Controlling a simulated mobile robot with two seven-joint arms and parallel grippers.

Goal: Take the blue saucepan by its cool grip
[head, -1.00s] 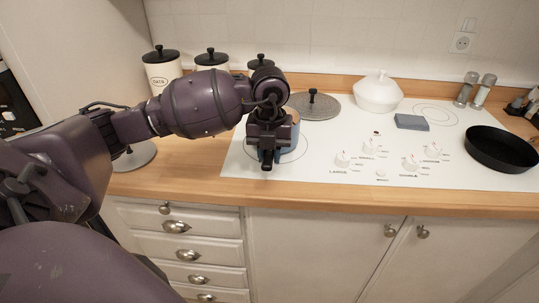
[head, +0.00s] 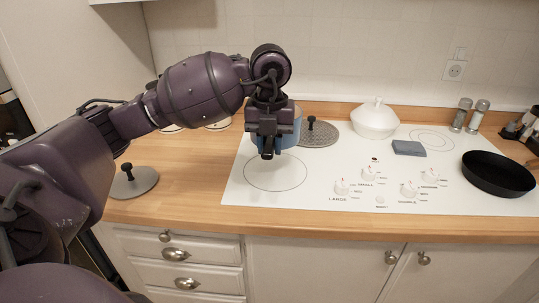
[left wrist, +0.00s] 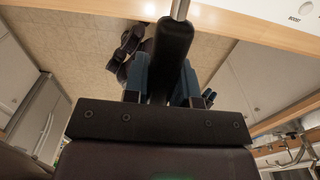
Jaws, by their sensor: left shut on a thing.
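The blue saucepan (head: 289,134) shows in the head view behind my left gripper (head: 267,150), which hides much of it. The pan is above the left rear part of the white cooktop, and the large left ring below it is bare. In the left wrist view, the black grip (left wrist: 172,45) of a handle with a metal shank lies between the two fingers of my left gripper (left wrist: 165,78). The gripper is shut on that grip. My right gripper is not in view.
On the cooktop (head: 300,190) are a grey lid (head: 318,138), a white lidded pot (head: 375,121), a blue-grey block (head: 408,148) and a black frying pan (head: 498,173). Another grey lid (head: 140,182) lies on the wooden counter at left. Shakers (head: 477,118) stand at the back right.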

